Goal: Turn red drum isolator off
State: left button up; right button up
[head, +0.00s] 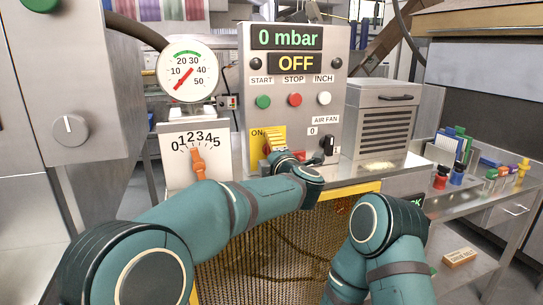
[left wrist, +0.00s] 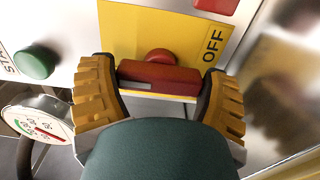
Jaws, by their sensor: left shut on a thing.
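The red drum isolator (left wrist: 158,80) is a red bar handle with a round red hub on a yellow plate (left wrist: 135,20). In the left wrist view the bar lies crosswise, and the word OFF stands on the plate to its right. My left gripper (left wrist: 160,72) has one orange-brown finger at each end of the bar and is shut on it. My left gripper (head: 275,144) covers much of the plate there. My right arm is at the lower right, with its gripper out of view.
The panel (head: 290,85) displays 0 mbar and OFF, above green, red and white buttons. A black air fan switch (head: 329,145) is right of my left gripper. A gauge (head: 187,70) and an orange dial pointer (head: 198,163) stand left. A vented box (head: 383,125) stands right.

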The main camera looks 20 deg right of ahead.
dwell(0.3)
pick_arm(q)
jog(key=o, duration=1)
